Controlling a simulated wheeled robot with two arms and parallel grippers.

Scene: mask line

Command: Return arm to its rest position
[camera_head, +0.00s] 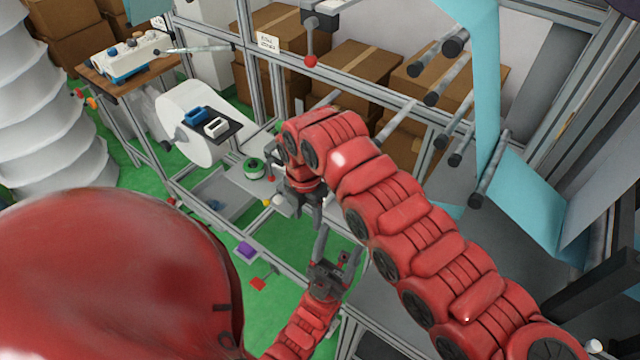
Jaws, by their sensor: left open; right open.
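My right arm, red and segmented, reaches from the lower right up to the centre and bends down at its end. My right gripper (308,208) hangs there, dark and pointing down beside the metal frame. It is open, with nothing seen between its fingers. My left arm comes up from the bottom, partly hidden by a large red part of mine at the left. My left gripper (338,248) points up, open and empty, a little below the right one. The two grippers look apart, though their depth is hard to judge.
A metal machine frame (340,75) with rollers (431,52) and hanging blue sheet (487,80) fills the right. A white roll (188,120), a green spool (254,167) and a grey tray (222,192) are left of the grippers. Cardboard boxes (352,70) stand behind.

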